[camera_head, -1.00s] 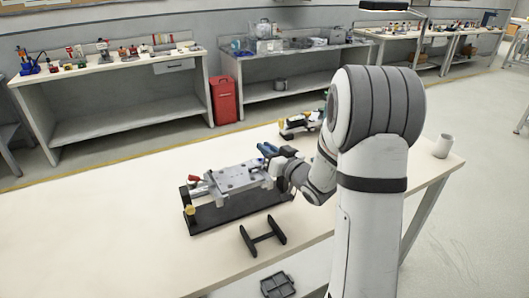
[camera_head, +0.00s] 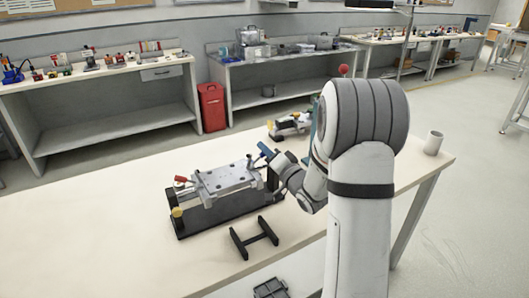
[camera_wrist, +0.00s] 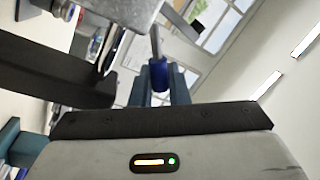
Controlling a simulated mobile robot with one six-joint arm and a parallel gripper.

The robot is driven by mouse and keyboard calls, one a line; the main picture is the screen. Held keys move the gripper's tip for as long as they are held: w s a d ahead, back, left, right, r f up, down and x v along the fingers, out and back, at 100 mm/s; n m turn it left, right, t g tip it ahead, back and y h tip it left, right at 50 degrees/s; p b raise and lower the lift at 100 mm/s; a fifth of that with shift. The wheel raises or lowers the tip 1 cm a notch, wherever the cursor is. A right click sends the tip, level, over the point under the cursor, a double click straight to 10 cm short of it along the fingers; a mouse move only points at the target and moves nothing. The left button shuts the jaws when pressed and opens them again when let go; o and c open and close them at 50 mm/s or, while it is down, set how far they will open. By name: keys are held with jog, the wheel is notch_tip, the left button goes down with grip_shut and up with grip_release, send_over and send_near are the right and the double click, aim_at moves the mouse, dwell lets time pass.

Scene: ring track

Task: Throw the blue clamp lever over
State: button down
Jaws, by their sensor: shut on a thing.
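A clamp fixture with a grey metal block (camera_head: 225,180) on a black base (camera_head: 222,215) stands on the pale table in the head view. The blue clamp lever (camera_head: 265,150) rises at the block's right end, tilted. My gripper (camera_head: 274,162) is at that lever, coming from the right. In the wrist view the lever's blue grip (camera_wrist: 158,76) and its metal rod (camera_wrist: 155,42) show between the fingers of my gripper (camera_wrist: 160,85), which is shut on it. The finger contact is small and partly hidden in the head view.
A red-handled part (camera_head: 180,179) and a yellow knob (camera_head: 177,212) sit at the fixture's left end. A black H-shaped piece (camera_head: 254,238) lies in front. A white cup (camera_head: 433,143) stands far right. Another device (camera_head: 290,124) stands behind. The table's left is clear.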

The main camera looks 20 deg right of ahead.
jog(key=shift+f, duration=0.1)
dwell(0.5)
jog(key=c, duration=1.5)
grip_release()
jog(key=shift+o, duration=0.2)
